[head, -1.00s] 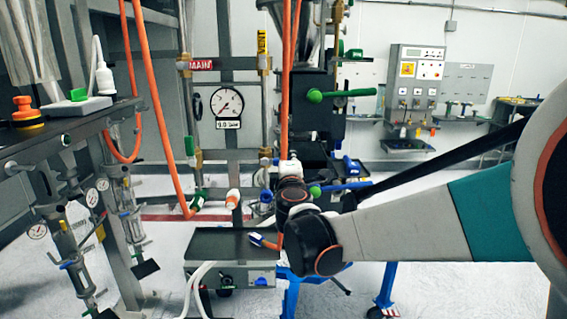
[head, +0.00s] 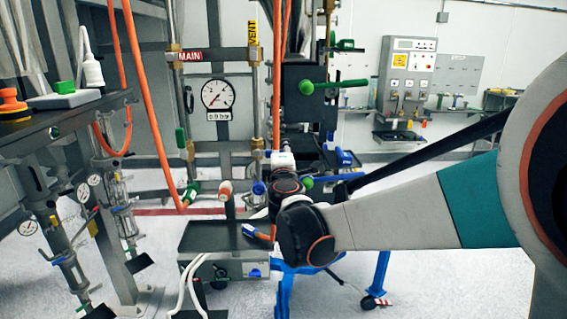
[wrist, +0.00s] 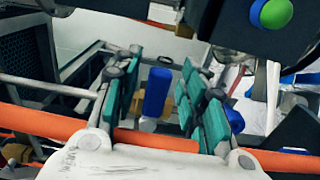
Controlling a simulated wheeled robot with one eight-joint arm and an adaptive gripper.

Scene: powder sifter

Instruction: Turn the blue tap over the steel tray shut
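A blue handle (head: 258,188) shows beside my arm's end in the head view, above a grey steel tray (head: 200,238). In the wrist view a blue handle (wrist: 157,92) stands upright in the gap between the teal finger pads; I cannot tell for sure that it is the same one. My gripper (wrist: 160,78) is open, with space on both sides of the handle and no clear contact. In the head view my arm's dark joints largely hide the gripper and what lies behind it.
A blue lever with a green end (wrist: 272,13) is close at the upper right of the wrist view. An orange hose (head: 150,100) hangs left of the gauge (head: 218,94). A green-handled lever (head: 335,86) juts out above my arm. A workbench (head: 70,118) stands at left.

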